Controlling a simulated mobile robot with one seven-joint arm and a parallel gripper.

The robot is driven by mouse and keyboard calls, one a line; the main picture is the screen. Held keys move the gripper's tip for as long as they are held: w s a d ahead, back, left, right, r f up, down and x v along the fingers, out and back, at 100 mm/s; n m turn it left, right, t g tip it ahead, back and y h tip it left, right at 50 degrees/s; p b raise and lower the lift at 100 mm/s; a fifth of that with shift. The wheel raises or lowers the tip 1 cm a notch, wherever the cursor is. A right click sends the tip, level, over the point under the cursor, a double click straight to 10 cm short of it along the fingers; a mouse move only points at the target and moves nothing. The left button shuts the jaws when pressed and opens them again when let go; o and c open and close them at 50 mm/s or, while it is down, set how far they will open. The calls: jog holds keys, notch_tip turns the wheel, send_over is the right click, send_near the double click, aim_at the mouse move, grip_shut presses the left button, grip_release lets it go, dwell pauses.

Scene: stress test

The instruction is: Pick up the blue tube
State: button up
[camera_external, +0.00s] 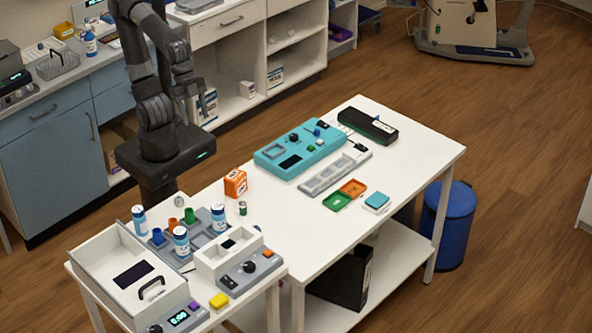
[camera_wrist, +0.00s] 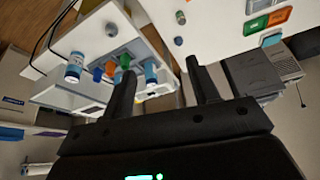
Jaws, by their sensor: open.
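The blue tube (camera_external: 158,236) stands upright in a grey rack (camera_external: 204,242) on the near table, beside an orange tube (camera_external: 172,224) and a green tube (camera_external: 189,215). In the wrist view the blue tube (camera_wrist: 97,74) lies left of my gripper's fingers, next to the orange tube (camera_wrist: 110,68) and green tube (camera_wrist: 125,61). My gripper (camera_wrist: 160,68) is open and nothing is between its fingers. It is well apart from the blue tube. The lower part of the blue tube is hidden in the rack.
White bottles with blue labels (camera_external: 181,242) stand close around the tubes. A white open box (camera_external: 100,250) is at the left, and a white holder (camera_external: 228,262) in front. An orange box (camera_external: 235,183) and teal device (camera_external: 300,150) sit farther back. The long table's front right is clear.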

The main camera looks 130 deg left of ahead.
jog(key=w+d+m+g, duration=0.2)
jog(key=w+d+m, duration=0.1)
jog(key=w+d, duration=0.35)
jog(key=m+g, duration=0.3)
jog(key=m, duration=0.5)
send_over(157, 232)
jog(key=w, duration=0.1)
notch_tip(157, 232, down, 10)
jog(key=shift+y, duration=0.4)
jog(key=f, duration=1.1)
jog(key=shift+d, duration=0.3)
jog(key=shift+r, duration=0.1)
jog(key=shift+c, duration=0.3)
jog(key=c, duration=1)
